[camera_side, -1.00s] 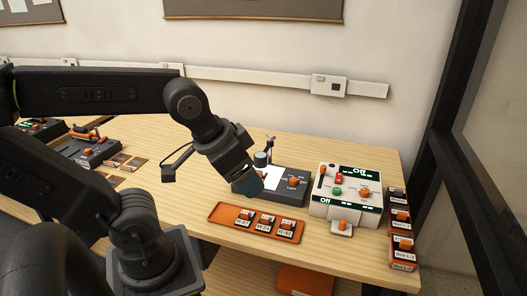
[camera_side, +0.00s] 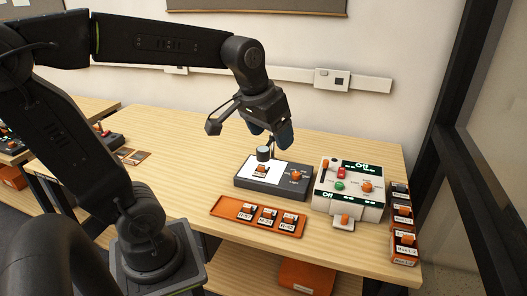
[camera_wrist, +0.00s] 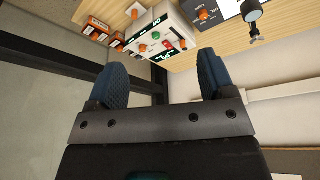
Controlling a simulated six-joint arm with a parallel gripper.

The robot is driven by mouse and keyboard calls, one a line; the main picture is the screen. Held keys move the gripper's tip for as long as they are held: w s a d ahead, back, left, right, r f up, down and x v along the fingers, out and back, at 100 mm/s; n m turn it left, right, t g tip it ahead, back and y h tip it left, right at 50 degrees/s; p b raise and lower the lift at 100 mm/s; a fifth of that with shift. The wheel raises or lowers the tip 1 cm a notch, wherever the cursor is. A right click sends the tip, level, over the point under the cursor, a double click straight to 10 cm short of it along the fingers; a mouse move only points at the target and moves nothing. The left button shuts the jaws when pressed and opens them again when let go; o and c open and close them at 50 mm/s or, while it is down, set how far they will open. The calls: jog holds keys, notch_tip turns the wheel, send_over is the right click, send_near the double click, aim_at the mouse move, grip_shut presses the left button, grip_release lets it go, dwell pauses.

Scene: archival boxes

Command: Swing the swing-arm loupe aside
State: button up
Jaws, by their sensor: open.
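The swing-arm loupe (camera_side: 263,153) is a short dark cylinder with a pale rim. It stands over the back of the white plate on a dark grey station (camera_side: 271,187). Its stalk is partly hidden behind my gripper. A small orange-knobbed piece (camera_side: 261,170) sits on the white plate, just in front of and below the loupe. My gripper (camera_side: 268,132) is open and empty, just above and behind the loupe, apart from it as far as I can tell. In the wrist view, my gripper (camera_wrist: 160,72) shows both blue fingers spread, with the loupe (camera_wrist: 252,10) at the top right.
An orange tray (camera_side: 218,207) with several labelled orange-knobbed pieces lies in front of the station. A white control box (camera_side: 325,205) reading "Off" stands to its right. Labelled boxes (camera_side: 402,216) line the right table edge. The wall (camera_side: 300,105) is behind.

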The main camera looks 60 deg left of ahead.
jog(key=w+a+n+g, duration=0.1)
jog(key=w+a+n, duration=0.1)
jog(key=w+a, duration=0.45)
jog(key=n+g, duration=0.3)
jog(key=n, duration=0.3)
send_over(263, 150)
notch_tip(263, 150, down, 10)
jog(key=shift+h, duration=0.4)
notch_tip(263, 150, down, 13)
jog(key=shift+a+f, duration=0.1)
